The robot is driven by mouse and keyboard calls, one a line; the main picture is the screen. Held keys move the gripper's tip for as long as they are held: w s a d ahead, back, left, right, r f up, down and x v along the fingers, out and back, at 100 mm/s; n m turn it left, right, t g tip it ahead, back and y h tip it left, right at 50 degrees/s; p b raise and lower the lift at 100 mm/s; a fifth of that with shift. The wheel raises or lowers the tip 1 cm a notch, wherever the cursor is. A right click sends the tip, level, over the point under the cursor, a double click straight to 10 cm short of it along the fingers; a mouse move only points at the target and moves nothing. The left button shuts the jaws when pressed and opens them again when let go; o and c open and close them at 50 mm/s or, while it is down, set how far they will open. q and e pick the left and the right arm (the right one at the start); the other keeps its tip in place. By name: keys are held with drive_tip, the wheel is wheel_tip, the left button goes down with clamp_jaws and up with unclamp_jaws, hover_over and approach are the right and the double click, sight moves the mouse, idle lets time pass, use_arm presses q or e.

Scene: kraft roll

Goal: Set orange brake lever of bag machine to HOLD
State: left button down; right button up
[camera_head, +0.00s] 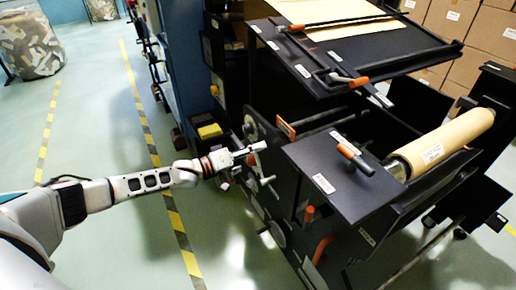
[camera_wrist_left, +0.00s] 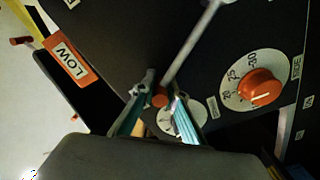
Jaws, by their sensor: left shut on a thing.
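My left gripper (camera_head: 254,156) is at the dark side panel of the bag machine (camera_head: 300,170). In the left wrist view its two fingers (camera_wrist_left: 161,102) are closed around the orange tip of a lever (camera_wrist_left: 160,100). A thin silver rod (camera_wrist_left: 195,40) runs from this tip up and to the right. A round white plate (camera_wrist_left: 172,120) lies behind the fingers and is partly hidden by them. I cannot read a HOLD mark. My right gripper is in neither view.
An orange dial knob (camera_wrist_left: 261,87) with a numbered white scale sits right of the fingers. An orange LOW label (camera_wrist_left: 69,62) is at the left. A kraft roll (camera_head: 445,143) lies on the machine at the right.

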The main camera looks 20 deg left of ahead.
use_arm(q)
drive_tip(key=shift+a+f, duration=0.1)
drive_tip(key=shift+f, duration=0.15)
drive_tip(key=c, duration=2)
unclamp_jaws()
drive_tip(key=shift+r, duration=0.1)
drive_tip(key=shift+s+a, duration=0.2)
drive_tip(key=v, duration=1.1)
drive_tip(key=shift+s+a, duration=0.15)
drive_tip(key=shift+s, duration=0.05)
